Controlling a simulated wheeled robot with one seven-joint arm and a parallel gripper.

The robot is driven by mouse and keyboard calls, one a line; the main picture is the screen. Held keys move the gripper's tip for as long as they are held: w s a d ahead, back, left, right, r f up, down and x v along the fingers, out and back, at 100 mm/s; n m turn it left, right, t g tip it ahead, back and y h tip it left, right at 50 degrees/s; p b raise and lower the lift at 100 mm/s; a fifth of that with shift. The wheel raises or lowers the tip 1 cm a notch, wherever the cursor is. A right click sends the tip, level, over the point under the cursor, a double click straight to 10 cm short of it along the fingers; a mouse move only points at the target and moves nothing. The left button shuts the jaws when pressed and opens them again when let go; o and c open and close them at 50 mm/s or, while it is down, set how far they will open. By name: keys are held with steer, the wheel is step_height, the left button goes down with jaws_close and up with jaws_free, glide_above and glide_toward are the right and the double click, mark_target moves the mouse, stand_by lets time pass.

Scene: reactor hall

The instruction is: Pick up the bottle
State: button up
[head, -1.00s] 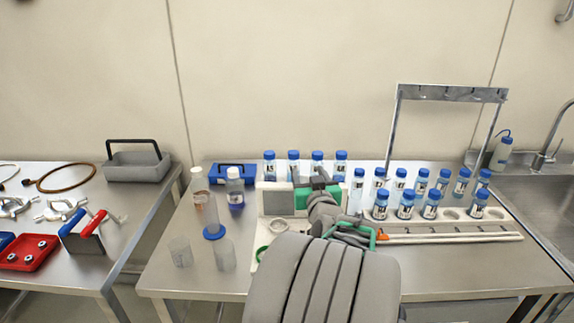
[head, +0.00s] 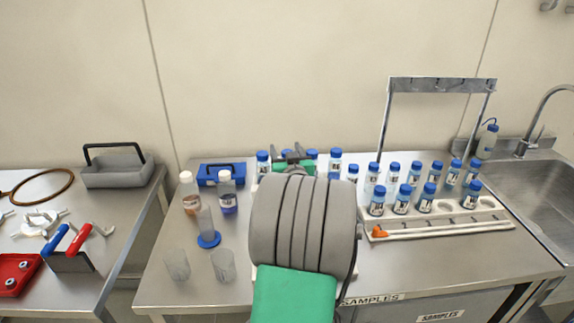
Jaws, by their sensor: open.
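My gripper (head: 290,154) is small in the head view, at the far side of the bench, in front of the back row of blue-capped bottles. It is open; nothing clearly shows between its fingers. In that row, one bottle (head: 263,163) stands left of the gripper and another (head: 335,163) right of it; those between are mostly hidden by the gripper and my arm. More blue-capped bottles (head: 377,202) stand upright at the rack on the right. Two white-capped bottles stand at the left, one with brownish liquid (head: 190,198) and one with blue (head: 227,196). Which bottle is meant is unclear.
A metal frame (head: 441,84) rises behind the white rack (head: 450,220). Glass beakers (head: 177,264) and a cylinder on a blue base (head: 209,239) stand left of my arm. A blue carrier (head: 208,176) is behind. A wash bottle (head: 487,141) stands by the sink (head: 540,200).

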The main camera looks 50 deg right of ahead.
jaws_close()
stand_by(0.6)
